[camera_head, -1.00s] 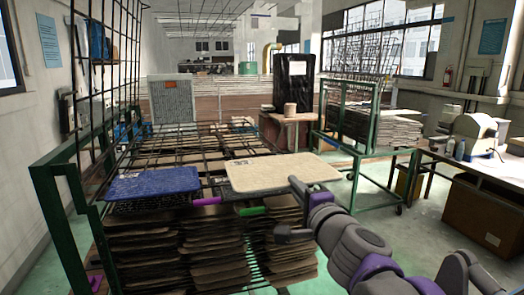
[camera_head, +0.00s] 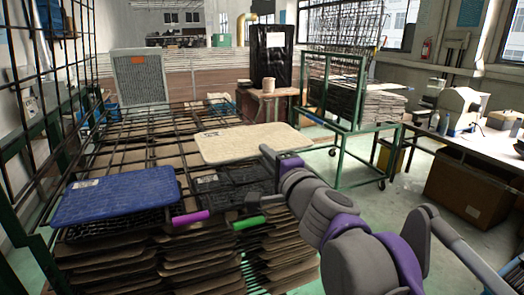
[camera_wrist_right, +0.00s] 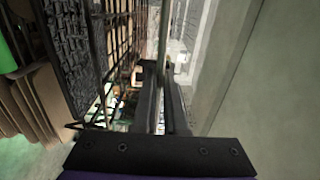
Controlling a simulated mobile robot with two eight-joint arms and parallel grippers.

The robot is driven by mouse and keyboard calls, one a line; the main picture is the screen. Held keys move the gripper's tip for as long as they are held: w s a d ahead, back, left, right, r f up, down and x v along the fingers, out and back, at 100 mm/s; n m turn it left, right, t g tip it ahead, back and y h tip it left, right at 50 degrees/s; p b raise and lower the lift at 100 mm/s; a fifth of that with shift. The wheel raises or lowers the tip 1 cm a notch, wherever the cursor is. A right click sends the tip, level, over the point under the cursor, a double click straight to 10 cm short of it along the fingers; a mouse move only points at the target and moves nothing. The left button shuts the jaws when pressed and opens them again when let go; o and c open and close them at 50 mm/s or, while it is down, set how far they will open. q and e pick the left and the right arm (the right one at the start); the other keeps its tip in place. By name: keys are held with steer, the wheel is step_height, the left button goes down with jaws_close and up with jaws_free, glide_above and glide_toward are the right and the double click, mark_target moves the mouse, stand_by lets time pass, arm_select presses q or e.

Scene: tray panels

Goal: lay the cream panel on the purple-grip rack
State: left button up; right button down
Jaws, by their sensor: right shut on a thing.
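The cream panel (camera_head: 250,143), a flat pale board, is held about level above the dark mesh rack on the right (camera_head: 220,185). My right gripper (camera_head: 265,165) is shut on its near edge; its two fingers (camera_wrist_right: 163,100) show in the wrist view, where the panel is hard to make out. A purple grip (camera_head: 190,217) and a green grip (camera_head: 248,222) stick out at the front of the racks. The green grip also shows at the wrist view's left edge (camera_wrist_right: 8,52). Which rack carries the purple grip is unclear. My left gripper is out of view.
A blue panel (camera_head: 115,195) lies on the left dark rack. Stacks of brown sheets (camera_head: 150,262) stand below, and a wire grid frame (camera_head: 150,150) spreads behind.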

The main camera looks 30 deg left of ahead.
arm_select(q)
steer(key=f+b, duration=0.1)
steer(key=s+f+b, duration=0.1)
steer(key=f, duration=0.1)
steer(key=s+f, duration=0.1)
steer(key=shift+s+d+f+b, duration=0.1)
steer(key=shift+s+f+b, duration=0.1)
steer(key=shift+b, duration=0.2)
arm_select(e)
step_height(320, 180, down, 8)
steer(key=shift+d, duration=0.15)
steer(key=shift+s+f, duration=0.1)
steer(key=shift+s, duration=0.05)
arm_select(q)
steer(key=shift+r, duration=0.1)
arm_select(e)
steer(key=shift+f, duration=0.3)
stand_by(0.5)
steer(key=c, duration=0.9)
jaws_free()
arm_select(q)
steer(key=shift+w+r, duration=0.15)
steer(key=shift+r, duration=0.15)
arm_select(e)
steer(key=shift+f, duration=0.4)
